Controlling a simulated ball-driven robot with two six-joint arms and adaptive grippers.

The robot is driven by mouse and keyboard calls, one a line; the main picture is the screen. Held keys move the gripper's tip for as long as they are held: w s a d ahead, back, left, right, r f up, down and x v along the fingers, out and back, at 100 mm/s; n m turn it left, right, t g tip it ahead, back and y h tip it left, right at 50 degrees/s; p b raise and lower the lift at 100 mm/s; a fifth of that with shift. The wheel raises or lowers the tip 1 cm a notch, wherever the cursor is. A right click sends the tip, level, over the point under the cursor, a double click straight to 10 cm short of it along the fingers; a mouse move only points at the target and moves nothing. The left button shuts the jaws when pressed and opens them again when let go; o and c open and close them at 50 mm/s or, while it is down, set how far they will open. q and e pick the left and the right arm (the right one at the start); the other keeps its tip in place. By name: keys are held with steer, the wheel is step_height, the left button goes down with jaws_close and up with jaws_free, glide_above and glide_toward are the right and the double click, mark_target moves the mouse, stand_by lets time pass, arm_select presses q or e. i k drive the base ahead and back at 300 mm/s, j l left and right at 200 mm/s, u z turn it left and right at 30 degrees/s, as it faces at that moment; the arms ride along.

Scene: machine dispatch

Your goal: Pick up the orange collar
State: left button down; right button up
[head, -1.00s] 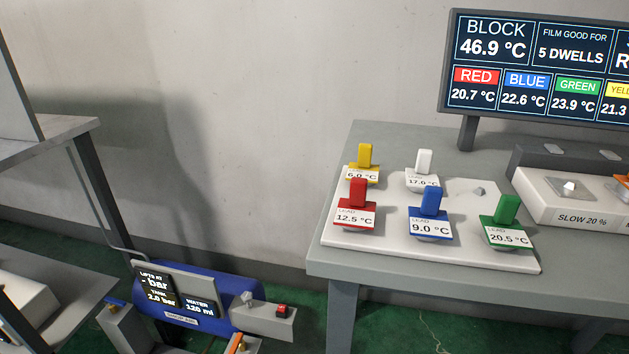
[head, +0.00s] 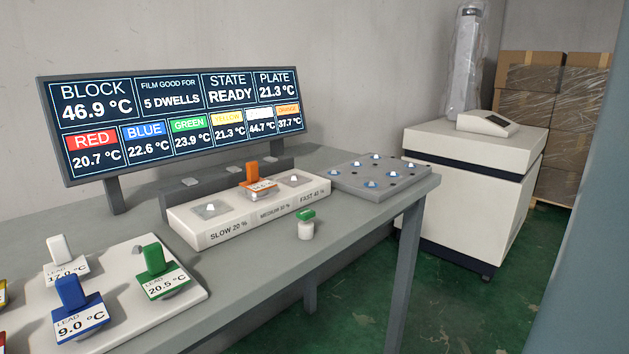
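The orange collar (head: 251,174) stands upright on the middle position of the white three-place block (head: 207,238), the one labelled MEDIUM. It has an orange upright tab and a white label at its base that is too small to read surely. The places on either side of it, labelled SLOW and FAST, hold no collar. Neither of my grippers shows in the head view.
A white board (head: 183,312) with blue, green and white collars lies at front left. A small green-topped jar (head: 306,223) stands before the block. A grey plate (head: 382,174) with pegs is at the table's right end. A screen (head: 180,122) stands behind.

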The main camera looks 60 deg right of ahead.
mark_target(256, 186)
steer(key=k+z, duration=0.1)
steer(key=z, duration=1.3)
steer(key=i+l+u, duration=0.1)
steer(key=l, duration=0.25)
steer(key=i+l+u, duration=0.15)
steer(key=l, duration=0.2)
steer(key=i+l+u, duration=0.1)
steer(key=l, duration=0.25)
steer(key=i+l+u, duration=0.1)
steer(key=l, duration=0.3)
steer(key=i+l+u, duration=0.1)
steer(key=l, duration=0.25)
steer(key=i, duration=0.1)
